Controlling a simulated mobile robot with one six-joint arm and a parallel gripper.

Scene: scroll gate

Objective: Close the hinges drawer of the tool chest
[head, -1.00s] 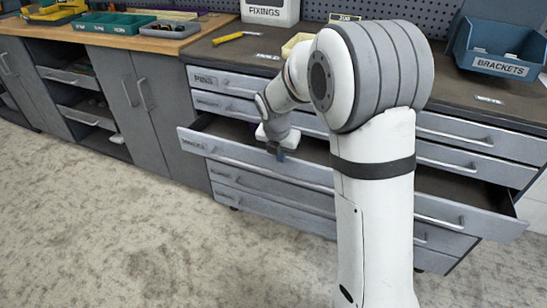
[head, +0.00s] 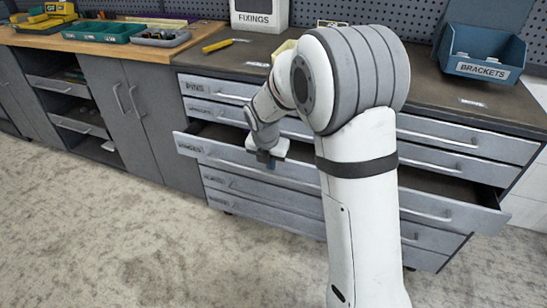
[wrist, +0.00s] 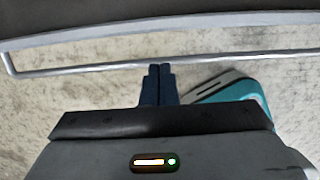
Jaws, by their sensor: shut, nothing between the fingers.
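The hinges drawer (head: 190,148) of the grey tool chest stands pulled out in the head view, its label at the left end of its front. Its interior shows dark behind the front, and my arm hides its middle. My gripper (head: 267,163) is at the drawer front, left of the drawer's middle, pointing down. In the wrist view my gripper's dark fingers (wrist: 160,69) are together and empty. Their tips are at the drawer's handle bar (wrist: 95,67), on the outer side of the drawer front (wrist: 160,22); whether they touch it I cannot tell.
Other chest drawers above, such as the pins drawer (head: 207,88), and below are closed. On the chest top are a yellow-handled tool (head: 218,46), a fixings box (head: 259,14) and a blue brackets bin (head: 483,69). The floor (head: 110,230) in front is clear.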

